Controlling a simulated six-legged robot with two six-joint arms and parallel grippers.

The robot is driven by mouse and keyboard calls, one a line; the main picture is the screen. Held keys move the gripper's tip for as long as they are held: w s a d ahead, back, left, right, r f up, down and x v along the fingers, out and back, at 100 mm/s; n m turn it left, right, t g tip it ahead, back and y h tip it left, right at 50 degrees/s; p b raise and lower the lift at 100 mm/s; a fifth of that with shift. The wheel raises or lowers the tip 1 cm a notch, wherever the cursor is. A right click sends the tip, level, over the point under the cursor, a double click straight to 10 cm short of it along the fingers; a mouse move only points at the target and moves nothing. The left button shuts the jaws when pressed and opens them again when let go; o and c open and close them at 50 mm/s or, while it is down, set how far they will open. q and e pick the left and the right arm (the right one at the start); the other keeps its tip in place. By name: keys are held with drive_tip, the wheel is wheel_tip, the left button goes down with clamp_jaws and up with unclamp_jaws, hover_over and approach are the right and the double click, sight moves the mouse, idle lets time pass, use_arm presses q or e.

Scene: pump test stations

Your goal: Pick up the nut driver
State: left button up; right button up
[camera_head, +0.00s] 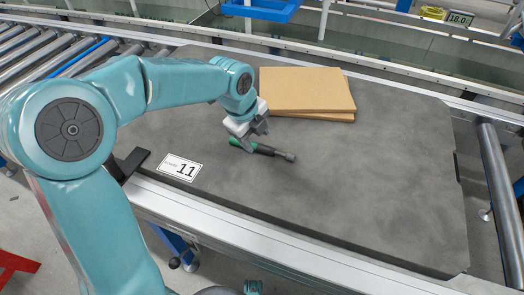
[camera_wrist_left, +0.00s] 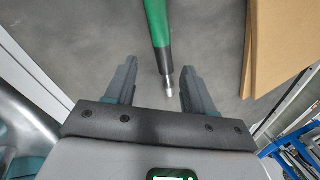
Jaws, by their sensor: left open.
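The nut driver (camera_head: 268,151) lies on the dark grey mat (camera_head: 370,190), in front of the cardboard sheets. It has a green and black handle and a grey metal end that points right in the head view. My left gripper (camera_head: 258,128) is just over the green part and hides some of it. In the left wrist view the nut driver (camera_wrist_left: 157,28) runs down from the top edge, its silver tip between the open fingers of my left gripper (camera_wrist_left: 159,68). The fingers are apart and empty. My right gripper is not in view.
Flat brown cardboard sheets (camera_head: 305,90) lie stacked behind the nut driver. A white label reading 11 (camera_head: 179,168) is at the mat's front left. Rollers (camera_head: 40,50) are at the far left. The mat's right half is clear.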

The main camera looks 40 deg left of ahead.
sight(261, 146)
use_arm(q)
drive_tip(key=b+x, duration=0.2)
drive_tip(key=x, duration=0.3)
drive_tip(key=shift+w+f, duration=0.2)
drive_tip(key=shift+s+r, duration=0.1)
drive_tip(key=shift+r, duration=0.05)
clamp_jaws()
